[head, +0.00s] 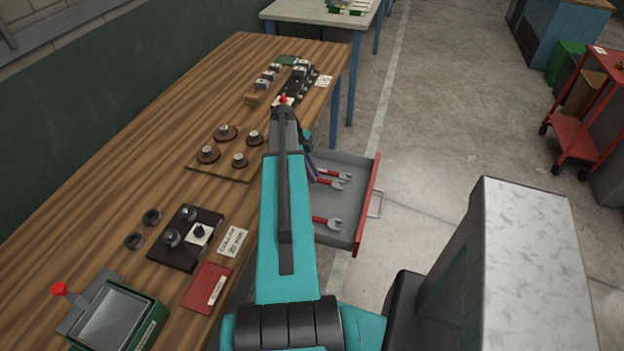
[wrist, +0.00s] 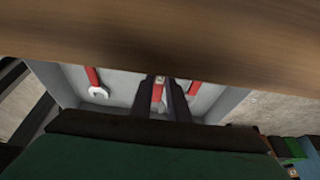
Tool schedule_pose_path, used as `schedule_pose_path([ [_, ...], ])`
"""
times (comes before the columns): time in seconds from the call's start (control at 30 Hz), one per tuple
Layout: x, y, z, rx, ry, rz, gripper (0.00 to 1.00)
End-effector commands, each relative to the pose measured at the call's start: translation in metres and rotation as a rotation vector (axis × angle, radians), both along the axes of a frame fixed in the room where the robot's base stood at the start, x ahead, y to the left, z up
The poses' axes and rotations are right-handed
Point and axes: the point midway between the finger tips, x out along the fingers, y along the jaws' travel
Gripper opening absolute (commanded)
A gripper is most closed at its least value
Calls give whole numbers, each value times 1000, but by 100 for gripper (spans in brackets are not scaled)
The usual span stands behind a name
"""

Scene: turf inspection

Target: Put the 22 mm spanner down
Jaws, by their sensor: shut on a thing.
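My gripper (wrist: 160,108) is shut on a red-handled spanner (wrist: 158,91), seen between its dark fingers in the wrist view. A small pale label shows near the fingers; its size mark is too small to read. The held spanner is over or in the open grey drawer (head: 345,232); I cannot tell if it touches the drawer floor. Another red spanner (wrist: 93,78) lies left of the fingers in the wrist view, and one more (wrist: 193,88) lies to their right. In the head view my arm hides much of the gripper.
The wooden bench (head: 120,190) stands above the drawer, and its edge crosses the top of the wrist view. It carries a board of round parts (head: 222,165), a dark fixture (head: 185,238) and a green-framed screen (head: 115,315). A red trolley (head: 585,115) stands at the right.

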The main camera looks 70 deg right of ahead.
Motion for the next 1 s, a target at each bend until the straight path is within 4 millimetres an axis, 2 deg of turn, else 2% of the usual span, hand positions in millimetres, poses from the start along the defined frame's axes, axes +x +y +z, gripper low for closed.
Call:
schedule_pose_path([
  [0.43, 0, -1, -2, 1, 1, 0, 0],
  [0.83, 0, -1, -31, 0, 1, -1, 0],
  [1.0, 0, -1, -35, 0, 0, -1, 0],
])
